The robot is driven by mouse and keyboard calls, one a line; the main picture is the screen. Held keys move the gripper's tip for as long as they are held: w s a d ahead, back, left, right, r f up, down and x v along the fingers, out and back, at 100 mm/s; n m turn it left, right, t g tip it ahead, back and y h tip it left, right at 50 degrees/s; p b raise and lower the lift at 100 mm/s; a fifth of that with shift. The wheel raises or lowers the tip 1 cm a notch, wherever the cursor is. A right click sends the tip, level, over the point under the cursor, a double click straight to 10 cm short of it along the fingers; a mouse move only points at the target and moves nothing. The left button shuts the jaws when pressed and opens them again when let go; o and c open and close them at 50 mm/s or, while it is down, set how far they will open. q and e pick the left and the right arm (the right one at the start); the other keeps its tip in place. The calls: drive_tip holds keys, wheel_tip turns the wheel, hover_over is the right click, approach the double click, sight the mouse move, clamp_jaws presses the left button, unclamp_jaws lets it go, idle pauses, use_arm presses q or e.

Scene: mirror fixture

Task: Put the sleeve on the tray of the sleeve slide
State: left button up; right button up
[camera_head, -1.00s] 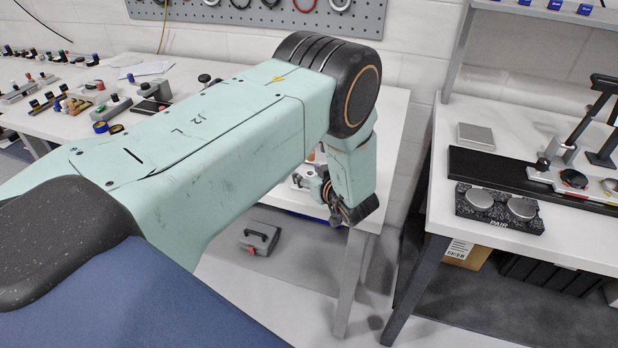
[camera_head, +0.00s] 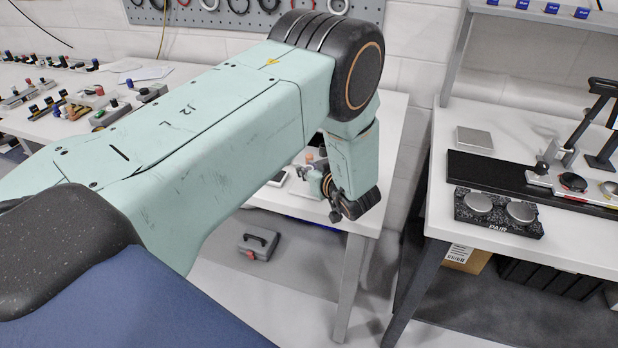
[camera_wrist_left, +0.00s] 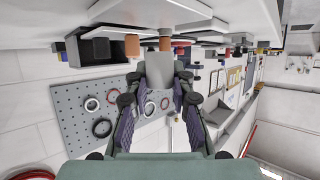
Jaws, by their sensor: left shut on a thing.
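My left gripper (camera_wrist_left: 158,85) is shut on a light grey piece (camera_wrist_left: 160,70), which sits between its fingertips in the left wrist view. I take this piece to be the sleeve; its full shape is hidden. A copper-coloured cylinder (camera_wrist_left: 165,41) shows just beyond it, and I cannot tell whether they touch. In the head view my left gripper (camera_head: 325,186) is small and partly hidden by its wrist, over the front right corner of the left table. I cannot make out the sleeve slide or its tray for sure. My right gripper is not in view.
The left table (camera_head: 392,130) holds several small fixtures at its far left. The right table (camera_head: 440,195) carries a black rail (camera_head: 500,172) and a block with two round pads (camera_head: 500,210). A grey case (camera_head: 258,244) lies on the floor. A pegboard (camera_wrist_left: 80,110) hangs behind.

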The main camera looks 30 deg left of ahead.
use_arm(q)
wheel_tip(320, 180, up, 7)
drive_tip(key=d+f+m+t+h, duration=0.2)
drive_tip(key=d+m+h, duration=0.1)
drive_tip(key=m, duration=0.1)
drive_tip(key=d+f+m+t+h+b, duration=0.1)
drive_tip(key=d+f+m+t+h, duration=0.1)
drive_tip(key=d+f+m+h, duration=0.1)
drive_tip(key=d+f+m+t+h+b, duration=0.1)
drive_tip(key=d+f+m+t+h, duration=0.1)
drive_tip(key=d+m+h, duration=0.1)
drive_tip(key=shift+w+d+f+m+h, duration=0.1)
drive_tip(key=shift+w+f+m+h, duration=0.1)
drive_tip(key=shift+m+h, duration=0.35)
drive_tip(key=shift+w+d+f+m+h, duration=0.15)
drive_tip(key=shift+m+h, duration=0.2)
drive_tip(key=shift+h, duration=0.3)
drive_tip(key=s+d+f+m+g+h+b, duration=0.1)
drive_tip(key=s+d+m+h+b, duration=0.3)
drive_tip(key=s, duration=0.5)
drive_tip(key=s+d+f+m+g+h+b, duration=0.1)
drive_tip(key=s+d+m+g+h+b, duration=0.3)
drive_tip(key=s+m+h+b, duration=0.3)
drive_tip(key=shift+s+d+f+b, duration=0.25)
drive_tip(key=shift+s+d+b, duration=0.2)
drive_tip(key=shift+s, duration=0.45)
drive_tip(key=shift+a, duration=0.1)
